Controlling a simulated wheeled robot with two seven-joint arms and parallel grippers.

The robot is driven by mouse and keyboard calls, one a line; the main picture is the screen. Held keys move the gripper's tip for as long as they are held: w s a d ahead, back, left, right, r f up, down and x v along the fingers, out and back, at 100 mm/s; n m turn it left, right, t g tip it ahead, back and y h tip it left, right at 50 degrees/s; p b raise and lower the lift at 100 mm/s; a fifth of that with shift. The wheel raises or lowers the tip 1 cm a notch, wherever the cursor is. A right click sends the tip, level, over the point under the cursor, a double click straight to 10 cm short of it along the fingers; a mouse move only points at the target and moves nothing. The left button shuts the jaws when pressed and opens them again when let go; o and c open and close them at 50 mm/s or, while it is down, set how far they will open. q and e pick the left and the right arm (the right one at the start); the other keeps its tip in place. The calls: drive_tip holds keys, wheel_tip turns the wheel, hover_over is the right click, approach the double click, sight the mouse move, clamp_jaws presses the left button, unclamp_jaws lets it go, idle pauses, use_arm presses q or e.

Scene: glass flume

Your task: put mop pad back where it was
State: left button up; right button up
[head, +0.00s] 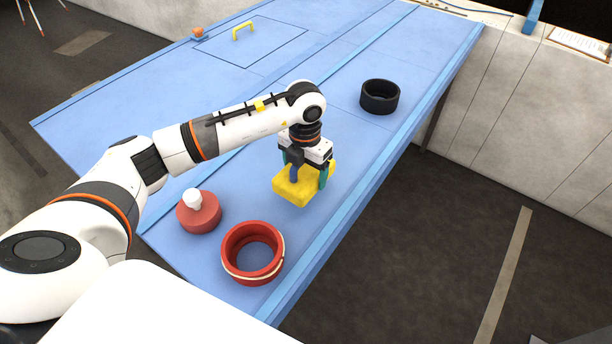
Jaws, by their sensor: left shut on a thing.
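A yellow block-like thing with a blue upright part, which looks like the mop pad (293,188), is in the grasp of my left gripper (305,172). The gripper points down and is shut on it, over the near part of the blue table (336,129). I cannot tell whether the pad touches the table top or hangs just above it. My right gripper is not in view.
A red ring (231,263) and a red lid with a white knob (199,215) stand at the near end. A black ring (380,97) stands farther right. A yellow handle (243,31) sits on a panel at the far left. Mid-table is clear.

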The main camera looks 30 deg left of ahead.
sight(305, 180)
use_arm(q)
wheel_tip(305, 180, down, 4)
drive_tip(key=shift+r+p, duration=0.1)
drive_tip(key=shift+p, duration=0.5)
drive_tip(key=shift+f, duration=0.3)
drive_tip(key=o, duration=1)
drive_tip(key=shift+r, duration=0.15)
drive_tip(key=shift+w+r, duration=0.1)
drive_tip(key=shift+r, duration=0.1)
wheel_tip(305, 180, up, 11)
drive_tip(key=b, duration=0.4)
drive_tip(key=shift+f, duration=0.2)
drive_tip(key=shift+r, duration=0.55)
